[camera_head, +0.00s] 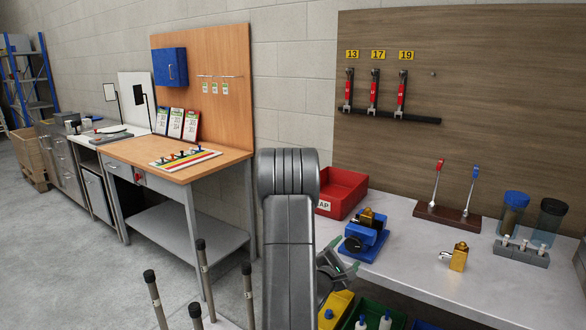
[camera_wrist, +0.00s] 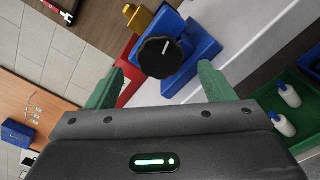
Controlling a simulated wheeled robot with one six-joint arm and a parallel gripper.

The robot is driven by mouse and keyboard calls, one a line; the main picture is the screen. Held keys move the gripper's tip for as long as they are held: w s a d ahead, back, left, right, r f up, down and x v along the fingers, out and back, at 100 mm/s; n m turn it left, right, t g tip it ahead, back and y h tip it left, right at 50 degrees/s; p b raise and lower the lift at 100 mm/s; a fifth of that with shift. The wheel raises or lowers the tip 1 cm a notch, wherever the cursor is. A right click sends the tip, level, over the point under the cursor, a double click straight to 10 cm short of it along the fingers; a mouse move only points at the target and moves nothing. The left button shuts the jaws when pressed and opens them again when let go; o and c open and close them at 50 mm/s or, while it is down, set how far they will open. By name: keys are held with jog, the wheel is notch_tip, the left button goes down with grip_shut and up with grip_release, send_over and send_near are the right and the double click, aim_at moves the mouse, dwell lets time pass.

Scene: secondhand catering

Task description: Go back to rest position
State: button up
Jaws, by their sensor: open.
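My gripper (camera_head: 345,268) is at the front edge of the light grey workbench (camera_head: 415,238), just in front of a blue fixture (camera_head: 366,245) that holds a brass block (camera_head: 373,219). My arm hides part of the gripper in the head view. In the wrist view the green fingertips (camera_wrist: 162,85) stand wide apart with nothing held between them. A black knob (camera_wrist: 160,57) with a white mark, on the blue fixture, lies ahead between the fingers. I cannot tell how near the fingertips are to the knob.
A red bin (camera_head: 342,193) stands behind the fixture. A second brass piece (camera_head: 459,257), a two-lever stand (camera_head: 447,214) and two lidded cups stand to the right. Yellow and green bins (camera_head: 337,308) with bottles sit below the front edge. Black-capped posts stand at lower left; open floor lies beyond.

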aim_at(352, 246)
jog(key=x, duration=0.4)
jog(key=shift+w+d, duration=0.15)
jog(key=shift+w, duration=0.05)
